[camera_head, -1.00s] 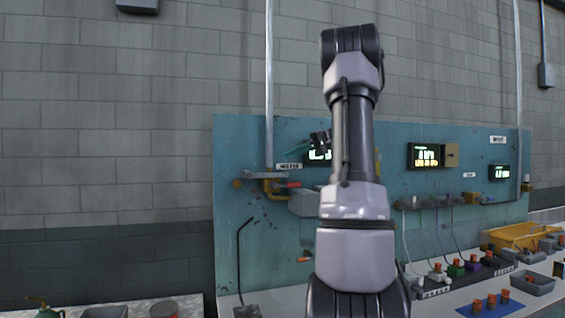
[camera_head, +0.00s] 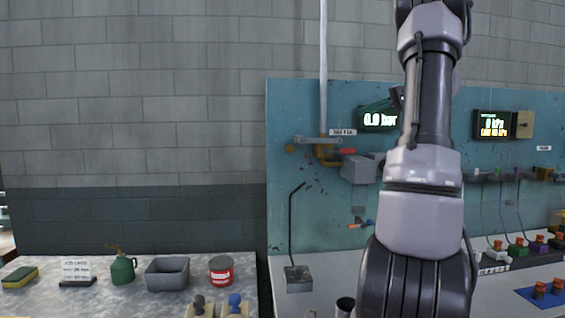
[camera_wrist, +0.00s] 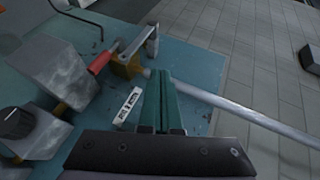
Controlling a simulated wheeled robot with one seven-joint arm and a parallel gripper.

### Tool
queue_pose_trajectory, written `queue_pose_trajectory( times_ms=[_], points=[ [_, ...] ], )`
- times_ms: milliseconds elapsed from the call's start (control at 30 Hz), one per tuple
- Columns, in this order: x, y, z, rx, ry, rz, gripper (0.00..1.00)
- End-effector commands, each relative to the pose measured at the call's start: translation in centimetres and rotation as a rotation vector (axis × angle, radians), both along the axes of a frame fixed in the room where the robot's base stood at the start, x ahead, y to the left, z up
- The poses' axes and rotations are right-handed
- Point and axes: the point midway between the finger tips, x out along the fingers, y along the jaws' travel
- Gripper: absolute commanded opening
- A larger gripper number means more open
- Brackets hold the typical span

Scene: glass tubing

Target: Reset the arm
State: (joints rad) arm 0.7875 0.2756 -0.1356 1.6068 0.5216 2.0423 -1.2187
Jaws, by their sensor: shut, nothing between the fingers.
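My arm (camera_head: 425,160) stands tall in the head view, in front of the teal panel (camera_head: 290,220), with its upper end cut off by the top edge. My gripper (camera_wrist: 160,75) shows in the wrist view as two green fingers shut together with nothing between them. The fingers point toward the panel's upper edge, near a metal pipe and a white label. I cannot tell whether they touch anything. In the head view the gripper is mostly hidden behind my arm.
The panel carries a red-handled valve (camera_head: 340,151), a pressure display (camera_head: 379,118) and a kPa display (camera_head: 494,124). A vertical pipe (camera_head: 324,60) rises by the valve. A sponge (camera_head: 20,277), green can (camera_head: 123,270), grey bin (camera_head: 167,273) and red tin (camera_head: 221,271) stand on the left bench.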

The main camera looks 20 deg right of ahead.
Motion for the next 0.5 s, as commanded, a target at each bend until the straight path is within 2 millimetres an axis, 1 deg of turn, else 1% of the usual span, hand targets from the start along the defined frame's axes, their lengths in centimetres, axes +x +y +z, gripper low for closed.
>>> queue_pose_trajectory(
  times_ms=[67,167,267,300,333,367,400,467,500],
  points=[
    [0.0,0.2,0.0,-0.002,0.003,0.001,0.0],
    [-0.2,2.1,0.0,-0.021,0.03,0.016,0.0],
    [-1.1,6.4,-0.3,-0.077,0.097,0.042,0.0],
    [-1.7,8.7,-0.5,-0.109,0.133,0.053,0.0],
    [-2.4,10.4,-0.8,-0.137,0.162,0.06,0.0],
    [-3.1,12.2,-1.1,-0.168,0.188,0.067,0.0],
    [-4.2,14.5,-1.7,-0.211,0.222,0.073,0.0],
    [-6.0,17.4,-2.5,-0.28,0.265,0.075,0.0],
    [-7.3,19.2,-3.2,-0.325,0.288,0.075,0.0]
  ],
)
